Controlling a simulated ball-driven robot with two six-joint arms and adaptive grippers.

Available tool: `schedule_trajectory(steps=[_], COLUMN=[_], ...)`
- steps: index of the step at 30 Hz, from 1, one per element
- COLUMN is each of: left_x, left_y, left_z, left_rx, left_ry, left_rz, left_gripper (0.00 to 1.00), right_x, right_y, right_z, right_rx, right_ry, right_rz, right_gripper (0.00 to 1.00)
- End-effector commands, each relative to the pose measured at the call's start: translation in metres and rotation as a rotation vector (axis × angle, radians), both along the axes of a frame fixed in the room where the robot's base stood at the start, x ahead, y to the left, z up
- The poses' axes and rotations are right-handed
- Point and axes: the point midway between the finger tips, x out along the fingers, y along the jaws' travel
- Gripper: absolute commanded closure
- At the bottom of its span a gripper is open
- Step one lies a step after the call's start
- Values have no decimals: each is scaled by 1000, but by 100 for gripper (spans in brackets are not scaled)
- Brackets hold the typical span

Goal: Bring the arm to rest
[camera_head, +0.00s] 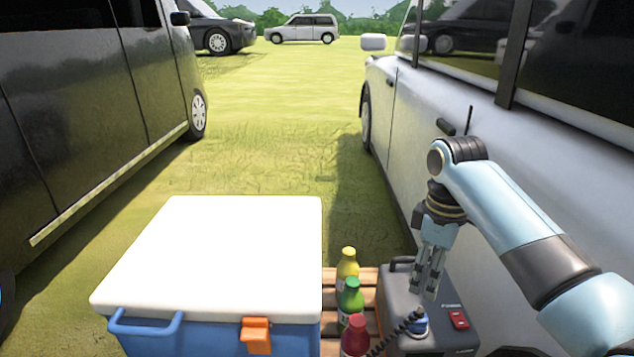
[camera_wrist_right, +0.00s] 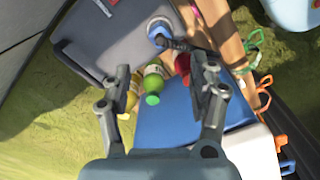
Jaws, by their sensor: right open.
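My right gripper (camera_head: 430,278) points down above the grey box with a red switch (camera_head: 397,312). In the right wrist view its two fingers (camera_wrist_right: 160,85) are spread apart with nothing held between them. Beyond the fingers in that view lie a green bottle (camera_wrist_right: 155,82) and the grey box (camera_wrist_right: 110,35) with its blue plug (camera_wrist_right: 160,28). My right arm reaches in from the right edge in the head view. My left gripper is not in view.
A blue cooler (camera_head: 200,338) with a white lid (camera_head: 225,255) stands at front left. Yellow (camera_head: 347,265), green (camera_head: 350,299) and red (camera_head: 355,338) bottles stand between it and the grey box. A white car (camera_head: 440,110) is close on the right, a black car (camera_head: 90,110) on the left.

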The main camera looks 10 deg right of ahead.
Motion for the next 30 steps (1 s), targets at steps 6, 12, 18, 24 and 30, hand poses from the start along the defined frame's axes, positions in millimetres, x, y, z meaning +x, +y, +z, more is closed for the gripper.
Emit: schedule_trajectory(steps=[6, 12, 18, 24, 30], left_x=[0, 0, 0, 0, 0], left_y=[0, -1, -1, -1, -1], left_z=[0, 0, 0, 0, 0], left_rx=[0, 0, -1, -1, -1], left_ry=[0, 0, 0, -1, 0], left_rz=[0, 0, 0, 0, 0], left_gripper=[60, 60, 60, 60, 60], right_x=[-62, -185, -321, -473, -524], right_y=[4, 5, 3, -1, -2], right_z=[-57, -170, -273, -346, -376], right_rx=[8, -3, -56, -121, -111], right_ry=[138, 333, 390, 335, 110], right_rz=[-1, -58, -201, -391, -593], right_gripper=[40, 40, 40, 40, 40])
